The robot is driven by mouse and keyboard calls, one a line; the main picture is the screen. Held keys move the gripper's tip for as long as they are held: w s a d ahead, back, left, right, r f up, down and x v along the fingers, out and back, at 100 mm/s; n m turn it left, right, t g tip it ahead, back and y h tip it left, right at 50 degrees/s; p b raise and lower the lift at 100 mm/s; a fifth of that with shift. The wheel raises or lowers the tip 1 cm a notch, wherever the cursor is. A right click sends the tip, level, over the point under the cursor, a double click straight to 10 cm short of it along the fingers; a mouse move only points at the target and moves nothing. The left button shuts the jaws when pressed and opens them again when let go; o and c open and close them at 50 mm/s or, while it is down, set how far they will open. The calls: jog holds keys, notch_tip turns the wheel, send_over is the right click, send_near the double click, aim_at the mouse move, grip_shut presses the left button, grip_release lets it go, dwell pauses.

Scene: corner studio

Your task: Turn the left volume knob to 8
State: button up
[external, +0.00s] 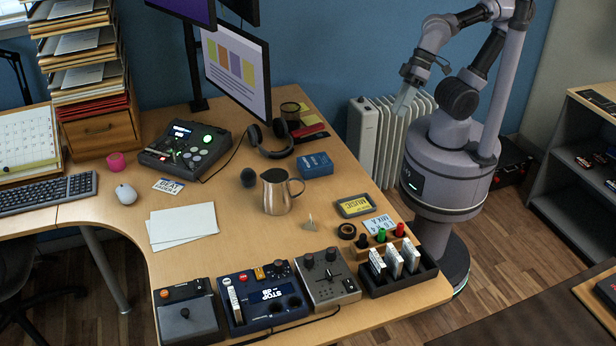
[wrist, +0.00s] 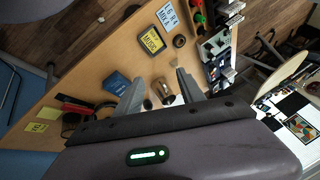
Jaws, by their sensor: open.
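A grey control box (external: 322,289) stands at the table's front edge in the external view. Two dark knobs sit on its top; the left knob (external: 309,260) is beside the right knob (external: 331,254). The picture is too small to read any scale or pointer setting. My gripper (external: 403,103) is raised at the right, above and beyond the table edge, well apart from the box. In the wrist view my gripper (wrist: 160,90) has its two fingers spread with nothing held between them. I cannot pick out the knobs in the wrist view.
A metal pitcher (external: 276,192) stands mid-table. A blue device (external: 262,299) is left of the grey box, and a dark tray (external: 422,272) with white cartridges is right of it. A monitor (external: 237,73) and white radiator (external: 384,140) are behind. Table space around the white papers (external: 182,226) is partly clear.

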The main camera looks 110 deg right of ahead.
jog(key=w+a+r+n+p, duration=0.1)
jog(key=w+a+r+p, duration=0.15)
jog(key=w, duration=0.35)
jog(key=n+g+p, duration=0.1)
jog(key=n+p, duration=0.4)
send_over(332, 249)
jog(key=s+d, duration=0.2)
jog(key=s, duration=0.5)
notch_tip(332, 249, down, 11)
jog(key=shift+h, duration=0.3)
jog(key=b+x, duration=0.6)
jog(key=x, duration=1.1)
jog(key=shift+a+f, duration=0.1)
jog(key=shift+f, duration=0.15)
grip_shut()
